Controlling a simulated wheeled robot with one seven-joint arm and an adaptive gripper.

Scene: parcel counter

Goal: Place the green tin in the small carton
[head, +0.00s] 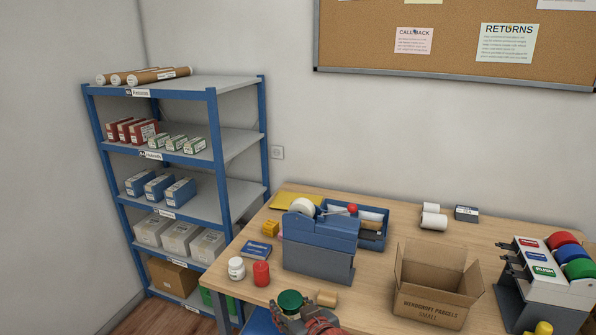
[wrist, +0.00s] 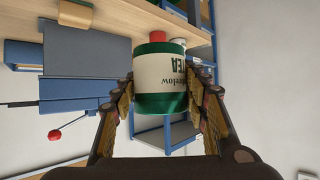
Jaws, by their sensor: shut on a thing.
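The green tin (wrist: 160,84) has a cream label with the word TEA and fills the space between my fingers in the wrist view. In the head view its green top (head: 290,300) shows at the table's front edge. My gripper (wrist: 165,88) is shut on the tin, with a finger on each side of it. In the head view my gripper (head: 305,318) is low in the middle, left of the small carton. The small carton (head: 437,297) stands open on the table with its flaps up; its inside is partly visible and no tin shows in it.
A blue tape dispenser (head: 318,245) stands behind my gripper. A red can (head: 261,273) and a white bottle (head: 236,268) stand at the table's left edge. A label dispenser (head: 545,285) is right of the carton. A blue shelf rack (head: 216,140) stands at the left.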

